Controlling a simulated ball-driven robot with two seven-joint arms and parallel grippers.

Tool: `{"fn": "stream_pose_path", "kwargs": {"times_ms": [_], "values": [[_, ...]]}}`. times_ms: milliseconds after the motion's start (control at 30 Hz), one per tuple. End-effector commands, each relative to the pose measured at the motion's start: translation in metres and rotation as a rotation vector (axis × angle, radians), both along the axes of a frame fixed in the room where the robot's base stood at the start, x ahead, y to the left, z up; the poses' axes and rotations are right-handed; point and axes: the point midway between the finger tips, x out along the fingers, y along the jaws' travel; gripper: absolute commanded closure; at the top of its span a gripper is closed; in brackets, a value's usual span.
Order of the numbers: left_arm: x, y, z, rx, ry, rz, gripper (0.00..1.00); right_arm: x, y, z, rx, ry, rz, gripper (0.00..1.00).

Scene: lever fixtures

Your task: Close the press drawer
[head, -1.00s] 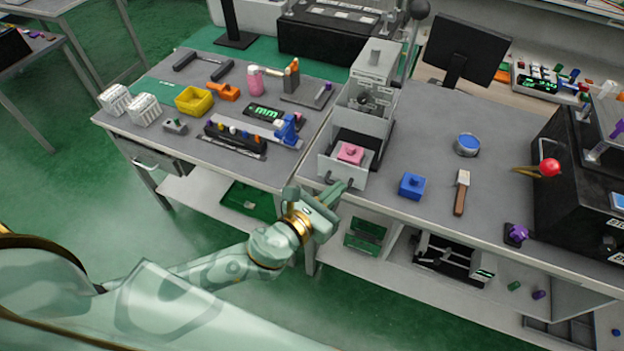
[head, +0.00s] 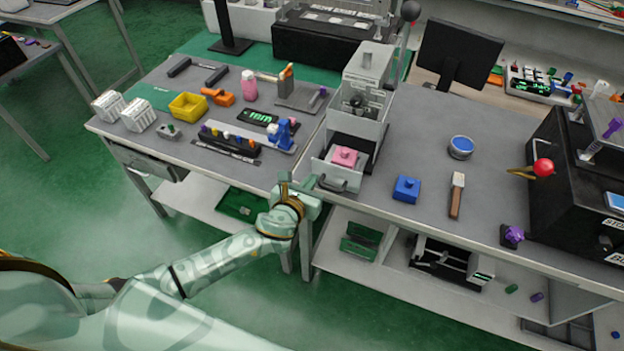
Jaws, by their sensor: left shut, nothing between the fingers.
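The press (head: 365,95) is a tall grey box-like machine near the left end of the right-hand workbench. Its drawer (head: 322,173) is pulled out toward me at the bottom, with a dark gap behind its contents. A pink block with a knob (head: 344,157) sits in the drawer. A grey handle (head: 338,186) is on the drawer front. My left gripper (head: 309,183) is shut and empty, just left of the handle near the bench's front edge. I cannot tell whether it touches the drawer. My right gripper is not in view.
A blue block (head: 406,189), a wooden-handled tool (head: 456,195) and a blue round tin (head: 460,147) lie right of the press. The left bench holds a yellow bin (head: 188,106) and white racks (head: 138,113). A black machine with a red-knobbed lever (head: 543,167) stands far right.

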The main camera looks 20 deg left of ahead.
Motion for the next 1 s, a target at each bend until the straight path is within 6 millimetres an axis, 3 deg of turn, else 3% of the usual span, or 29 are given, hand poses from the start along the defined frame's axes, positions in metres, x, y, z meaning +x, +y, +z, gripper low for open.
{"fn": "stream_pose_path", "kwargs": {"times_ms": [133, 567, 1000], "values": [[0.010, -0.001, 0.000, 0.000, 0.000, -0.001, 1.00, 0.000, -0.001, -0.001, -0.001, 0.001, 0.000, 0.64], [0.015, -0.001, 0.000, 0.000, 0.000, -0.001, 1.00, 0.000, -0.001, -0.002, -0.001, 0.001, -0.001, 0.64], [0.113, -0.004, -0.002, 0.000, -0.002, -0.001, 1.00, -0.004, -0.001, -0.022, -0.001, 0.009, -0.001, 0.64]]}}
